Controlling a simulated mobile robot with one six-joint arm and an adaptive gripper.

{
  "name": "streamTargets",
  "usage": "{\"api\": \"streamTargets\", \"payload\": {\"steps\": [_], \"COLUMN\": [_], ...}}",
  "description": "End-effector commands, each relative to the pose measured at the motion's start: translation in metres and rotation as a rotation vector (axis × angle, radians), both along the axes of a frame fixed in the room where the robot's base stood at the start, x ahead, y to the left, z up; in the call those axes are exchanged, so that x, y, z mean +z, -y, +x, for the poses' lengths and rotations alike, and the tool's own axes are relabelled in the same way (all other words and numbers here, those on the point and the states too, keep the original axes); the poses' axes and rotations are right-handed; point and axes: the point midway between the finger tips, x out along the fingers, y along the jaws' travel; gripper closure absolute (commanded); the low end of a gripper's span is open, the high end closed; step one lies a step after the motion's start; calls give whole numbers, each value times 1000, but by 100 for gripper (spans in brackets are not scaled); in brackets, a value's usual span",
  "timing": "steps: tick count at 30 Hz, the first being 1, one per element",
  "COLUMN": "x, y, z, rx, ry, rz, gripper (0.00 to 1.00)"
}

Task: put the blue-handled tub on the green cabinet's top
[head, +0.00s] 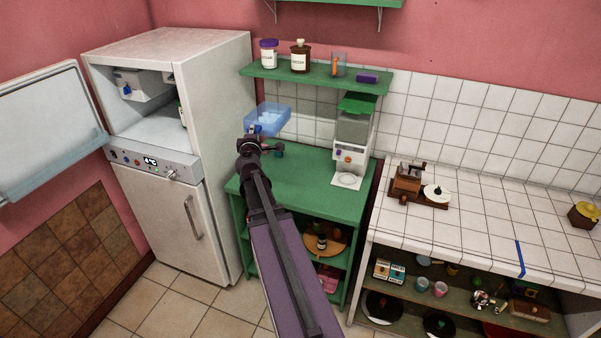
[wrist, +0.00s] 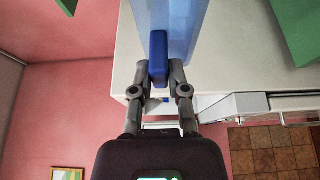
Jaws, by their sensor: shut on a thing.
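The blue-handled tub (head: 268,114) is a light blue see-through box in the head view, in the air over the back left of the green cabinet's top and below the green shelf. My gripper (head: 253,138) is shut on its darker blue handle, on the tub's near side. In the wrist view, the fingertips (wrist: 159,75) pinch the blue handle (wrist: 158,52), with the tub wall (wrist: 190,22) beyond. The tub looks about level. The green cabinet (head: 305,182) has a mostly clear top; my arm hides part of its left side.
A white dispenser (head: 353,140) with a green lid stands at the cabinet top's right. The green shelf (head: 340,81) holds jars and small things above. A white fridge (head: 215,110) with its upper door (head: 45,120) open stands left. A tiled counter (head: 480,215) is right.

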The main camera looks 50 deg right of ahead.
Motion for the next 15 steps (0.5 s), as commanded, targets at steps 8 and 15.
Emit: {"api": "streamTargets", "payload": {"steps": [8, 15], "x": [0, -2], "y": [-3, -4], "z": [2, 3], "rx": [5, 5], "ry": [-1, -1], "rz": [-1, -1], "gripper": [100, 100]}}
